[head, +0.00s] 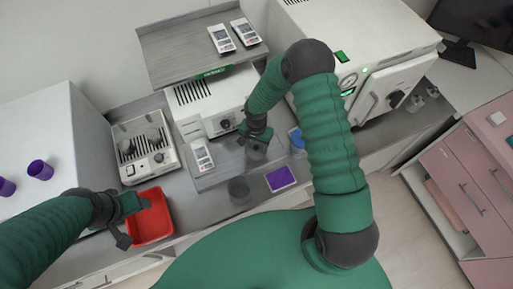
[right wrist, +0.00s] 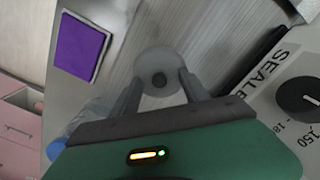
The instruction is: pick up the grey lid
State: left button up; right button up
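A round, pale grey lid (right wrist: 160,60) with a small dark knob shows in the right wrist view, on the grey counter surface. In the head view it is a dim grey round shape (head: 256,153) just below my right gripper, partly hidden by it. My right gripper (head: 256,136) points down, and its fingers are apart on either side of the knob in the right wrist view (right wrist: 158,88). I see no clear contact with the lid. My left gripper (head: 135,222) hangs over the red tray (head: 152,228), fingers apart and nothing between them.
A grey cylindrical jar (head: 239,190) and a purple pad (head: 280,179) stand near the counter's front. A blue-topped item (head: 297,138) is right of the gripper. The white sealer (head: 212,108) stands close behind, under a grey shelf (head: 180,50).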

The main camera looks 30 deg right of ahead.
jog(key=shift+s+a+f, duration=0.1)
jog(key=shift+s+a, duration=0.05)
jog(key=c, duration=0.4)
jog(key=shift+s+d+f, duration=0.1)
jog(key=shift+s+d, duration=0.05)
jog(key=shift+d, duration=0.15)
jog(key=shift+c, duration=0.5)
